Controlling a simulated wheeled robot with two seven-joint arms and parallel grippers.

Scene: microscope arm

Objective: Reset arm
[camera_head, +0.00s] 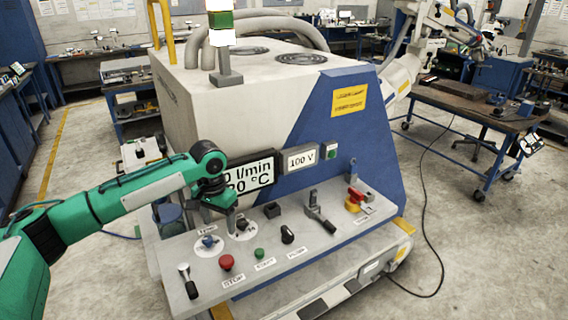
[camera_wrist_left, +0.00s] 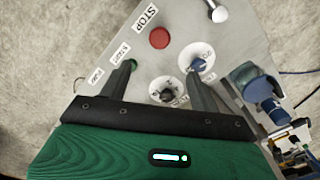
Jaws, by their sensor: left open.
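My left gripper (camera_head: 219,213) hangs over the left part of the machine's control panel (camera_head: 205,285), open and pointing down. In the left wrist view its two fingers (camera_wrist_left: 160,72) are spread with nothing between the tips. A dark knob on a white dial (camera_wrist_left: 167,93) shows between the fingers, and a blue knob on a white dial (camera_wrist_left: 201,62) lies by the right finger. In the head view the blue knob (camera_head: 208,241) is just below the gripper. My right gripper is in neither view.
The panel carries a red STOP button (camera_head: 226,262), a green button (camera_head: 259,253), a black knob (camera_head: 288,235), a metal lever (camera_head: 187,279), a dark-handled lever (camera_head: 320,218) and a red-yellow switch (camera_head: 354,199). The machine's display (camera_head: 250,173) rises behind. Open floor lies to the right.

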